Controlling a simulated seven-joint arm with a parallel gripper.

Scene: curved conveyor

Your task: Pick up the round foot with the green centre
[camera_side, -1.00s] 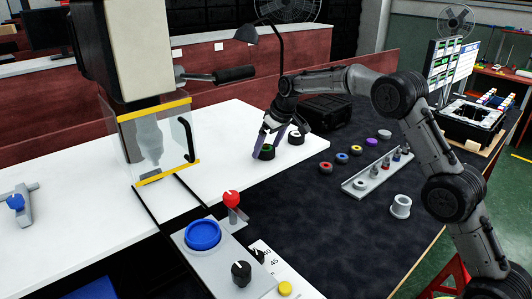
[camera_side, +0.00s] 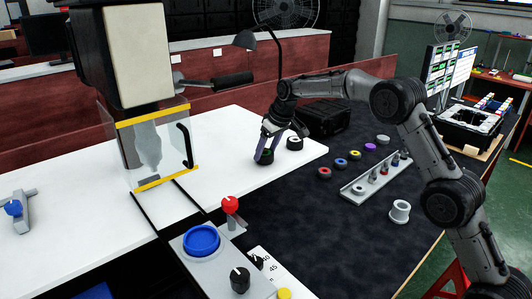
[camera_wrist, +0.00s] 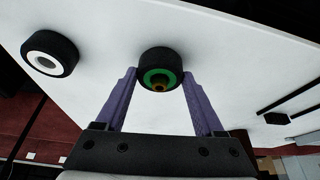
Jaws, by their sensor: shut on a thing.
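The round foot with the green centre (camera_wrist: 160,57) is a dark wheel-like piece with a green ring and a brassy middle. In the wrist view it sits between the two purple fingertips of my gripper (camera_wrist: 160,74), which meet its sides. In the side view my gripper (camera_side: 266,152) points down over the white surface, shut on the dark foot (camera_side: 265,158). The foot appears at or very near the surface; I cannot tell whether it touches. The fingers hide part of it there.
A white-centred foot (camera_side: 294,143) stands close by on the white surface (camera_side: 225,137); it also shows in the wrist view (camera_wrist: 50,53). Several coloured feet, including a red one (camera_side: 324,173), lie on the dark mat beside a grey peg tray (camera_side: 357,190). A black case (camera_side: 323,118) stands behind.

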